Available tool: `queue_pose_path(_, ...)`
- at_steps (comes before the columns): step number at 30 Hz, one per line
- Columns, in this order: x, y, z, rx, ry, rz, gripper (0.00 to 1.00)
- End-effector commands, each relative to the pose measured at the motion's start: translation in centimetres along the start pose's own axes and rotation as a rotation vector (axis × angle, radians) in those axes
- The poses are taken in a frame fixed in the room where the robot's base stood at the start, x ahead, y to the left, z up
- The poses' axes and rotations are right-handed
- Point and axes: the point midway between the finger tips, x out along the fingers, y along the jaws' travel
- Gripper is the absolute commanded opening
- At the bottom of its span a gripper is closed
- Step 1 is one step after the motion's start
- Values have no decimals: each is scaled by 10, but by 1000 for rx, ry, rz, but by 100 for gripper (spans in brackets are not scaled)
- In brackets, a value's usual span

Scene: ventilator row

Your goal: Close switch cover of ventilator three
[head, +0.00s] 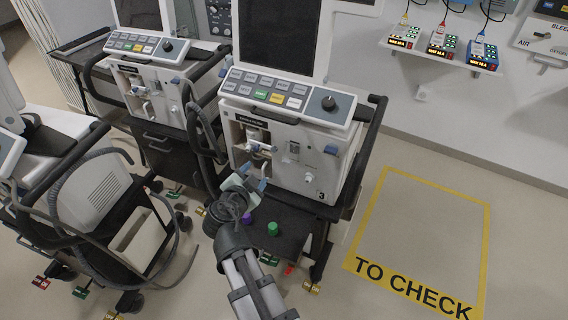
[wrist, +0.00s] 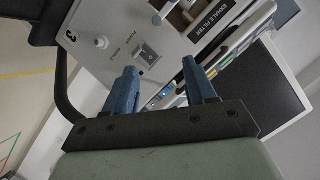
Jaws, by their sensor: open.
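Ventilator three (head: 312,180), a white machine marked "3" at its lower right corner, stands on a dark cart in the middle of the head view. Its front panel (wrist: 95,25) shows tilted in the wrist view. A small rocker switch (wrist: 149,54) sits in a square plate on that panel; it also shows small in the head view (head: 294,147). I cannot make out the switch cover or whether it stands open. My gripper (head: 254,177) is in front of the machine's lower left. Its blue fingers (wrist: 160,75) are open and empty, apart from the switch in the picture.
A second ventilator (head: 160,85) stands to the left, with a hose (head: 203,130) between the two. Fittings (head: 258,150) stick out left of the switch. Green (head: 273,229) and purple caps sit on the cart's lower shelf. Floor inside the yellow "TO CHECK" outline (head: 415,240) is clear.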

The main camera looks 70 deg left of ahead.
Motion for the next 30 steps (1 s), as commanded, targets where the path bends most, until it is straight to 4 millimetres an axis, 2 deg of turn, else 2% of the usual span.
queue_pose_path(6,-1,22,-13,-380,45,124,55)
queue_pose_path(12,-2,29,-16,-577,37,170,55)
queue_pose_path(20,10,30,-16,-633,32,170,55)
queue_pose_path(30,65,37,-21,-629,32,170,55)
